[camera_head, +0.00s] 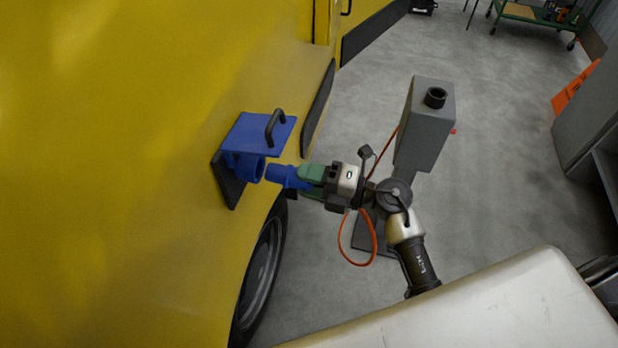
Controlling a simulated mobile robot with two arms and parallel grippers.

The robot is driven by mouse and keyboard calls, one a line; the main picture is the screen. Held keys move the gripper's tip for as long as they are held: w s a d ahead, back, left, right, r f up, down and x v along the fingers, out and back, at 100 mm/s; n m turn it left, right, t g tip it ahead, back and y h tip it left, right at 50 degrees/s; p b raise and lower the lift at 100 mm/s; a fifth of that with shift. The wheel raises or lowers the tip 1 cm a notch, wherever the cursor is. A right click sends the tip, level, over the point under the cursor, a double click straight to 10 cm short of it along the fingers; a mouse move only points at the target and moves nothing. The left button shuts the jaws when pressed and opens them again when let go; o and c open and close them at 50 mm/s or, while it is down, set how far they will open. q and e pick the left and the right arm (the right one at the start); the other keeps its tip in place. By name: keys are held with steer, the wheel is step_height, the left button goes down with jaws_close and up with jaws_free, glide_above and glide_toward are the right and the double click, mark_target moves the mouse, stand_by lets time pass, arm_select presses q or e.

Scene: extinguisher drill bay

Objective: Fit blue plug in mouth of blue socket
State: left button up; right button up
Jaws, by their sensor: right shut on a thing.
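The blue socket (247,168) sits on a dark plate on the side of the yellow vehicle, with its blue lid raised above its round mouth. The blue plug (283,175) points left at the mouth, with its tip a short gap to the right of it. My right gripper (318,183) is shut on the plug's green body (311,177). The fingers hide part of the plug. My left gripper is not in view.
The yellow vehicle (130,150) fills the left, with a wheel (262,265) below the socket. A grey post (428,125) stands behind my right arm. An orange cable (372,255) loops below the gripper. A grey cabinet (590,115) stands at the right. Grey floor is open between.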

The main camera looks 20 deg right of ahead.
mark_target(284, 175)
steer(key=shift+r+p, duration=0.1)
steer(key=shift+p, duration=0.3)
stand_by(0.3)
steer(key=shift+p+x, duration=0.4)
steer(key=shift+x, duration=2.2)
steer(key=o, duration=1.1)
